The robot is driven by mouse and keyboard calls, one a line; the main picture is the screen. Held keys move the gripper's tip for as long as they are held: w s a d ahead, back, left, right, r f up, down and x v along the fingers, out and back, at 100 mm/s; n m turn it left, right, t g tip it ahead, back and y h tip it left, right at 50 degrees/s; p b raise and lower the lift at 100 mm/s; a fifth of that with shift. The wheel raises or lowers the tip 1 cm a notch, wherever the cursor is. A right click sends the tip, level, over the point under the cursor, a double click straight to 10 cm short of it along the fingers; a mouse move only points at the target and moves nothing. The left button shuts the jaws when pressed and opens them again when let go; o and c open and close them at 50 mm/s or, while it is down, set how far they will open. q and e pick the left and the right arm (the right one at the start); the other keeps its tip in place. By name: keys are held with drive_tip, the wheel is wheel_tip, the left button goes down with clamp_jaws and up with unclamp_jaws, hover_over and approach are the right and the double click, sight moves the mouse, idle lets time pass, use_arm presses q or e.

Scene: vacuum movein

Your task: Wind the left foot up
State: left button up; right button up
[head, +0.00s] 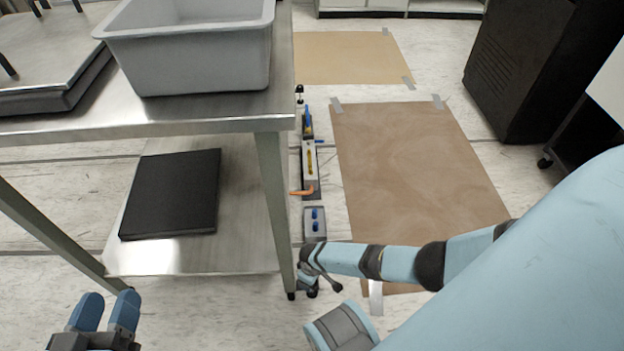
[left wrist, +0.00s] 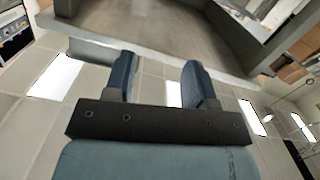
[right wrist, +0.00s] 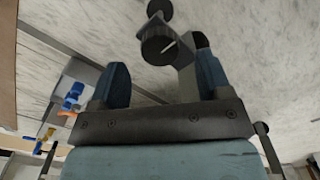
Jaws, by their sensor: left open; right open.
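The table's near right leg (head: 274,210) ends at the floor in a small dark foot (head: 292,295). In the right wrist view, a dark round disc (right wrist: 158,42) on a grey post (right wrist: 188,84) stands between or just beyond the fingers of my right gripper (right wrist: 162,63); contact cannot be told. I cannot tell whether this is the left foot. My right gripper is open, low beside the table leg in the head view. My left gripper (head: 106,312) is open and empty at the lower left, and its spread blue fingers show in the left wrist view (left wrist: 158,62).
A steel table (head: 200,120) carries a grey bin (head: 190,50); a black slab (head: 172,192) lies on its lower shelf (head: 245,240). Floor tools (head: 310,165) and a blue-knobbed box (head: 315,222) lie beside brown sheets (head: 410,165). A black cabinet (head: 520,65) stands at right.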

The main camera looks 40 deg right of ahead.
wheel_tip(320, 180, down, 3)
drive_tip(key=shift+r+b, duration=0.2)
drive_tip(key=shift+b, duration=0.35)
use_arm(q)
drive_tip(key=shift+w+a+m+t, duration=0.3)
drive_tip(key=shift+w+m, duration=0.3)
drive_tip(key=shift+m, duration=0.1)
use_arm(e)
drive_tip(key=shift+f, duration=0.3)
drive_tip(key=c, duration=0.9)
